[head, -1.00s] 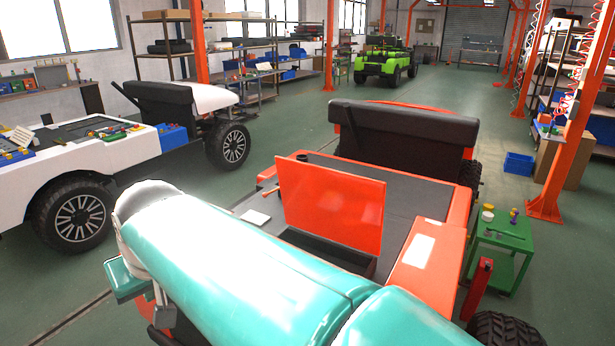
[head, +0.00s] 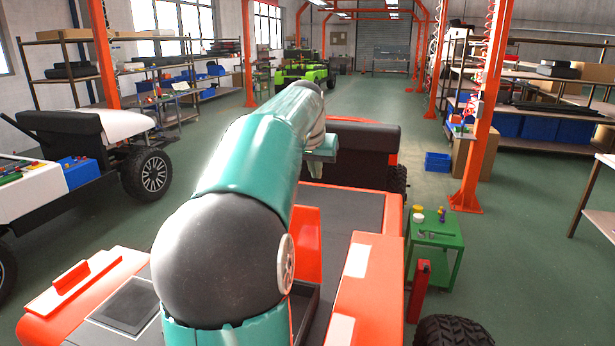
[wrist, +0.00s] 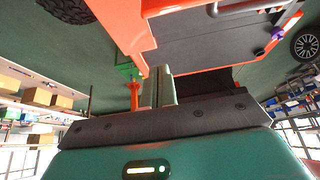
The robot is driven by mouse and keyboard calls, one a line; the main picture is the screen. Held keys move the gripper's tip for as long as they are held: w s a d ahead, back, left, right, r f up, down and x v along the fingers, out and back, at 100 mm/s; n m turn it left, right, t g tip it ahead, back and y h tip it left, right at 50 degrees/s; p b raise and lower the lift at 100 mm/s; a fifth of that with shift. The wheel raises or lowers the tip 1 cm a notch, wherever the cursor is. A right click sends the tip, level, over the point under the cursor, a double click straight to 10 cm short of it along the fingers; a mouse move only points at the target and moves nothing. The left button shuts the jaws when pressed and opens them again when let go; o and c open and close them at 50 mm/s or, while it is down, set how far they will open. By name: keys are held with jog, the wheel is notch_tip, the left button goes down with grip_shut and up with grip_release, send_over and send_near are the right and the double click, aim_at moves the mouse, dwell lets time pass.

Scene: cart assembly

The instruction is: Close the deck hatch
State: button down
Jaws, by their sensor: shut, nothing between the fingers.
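The orange deck hatch (head: 308,245) stands raised on the cart's dark deck (head: 345,215) in the head view. My arm covers most of it, and only its right part shows. A strip of the dark opening (head: 303,300) shows in front of it. The wrist view is tilted, and I cannot tell whether the fingers touch the hatch.
The black seat back (head: 350,150) stands at the deck's far end. A green trolley (head: 436,235) with small items and a red post (head: 419,290) stand right of the cart. An orange pillar (head: 478,130) is farther right. A white cart (head: 45,190) stands left.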

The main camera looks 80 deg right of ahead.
aim_at(315, 209)
notch_tip(315, 209, down, 8)
jog(key=shift+r, duration=0.1)
dwell(0.6)
dwell(0.3)
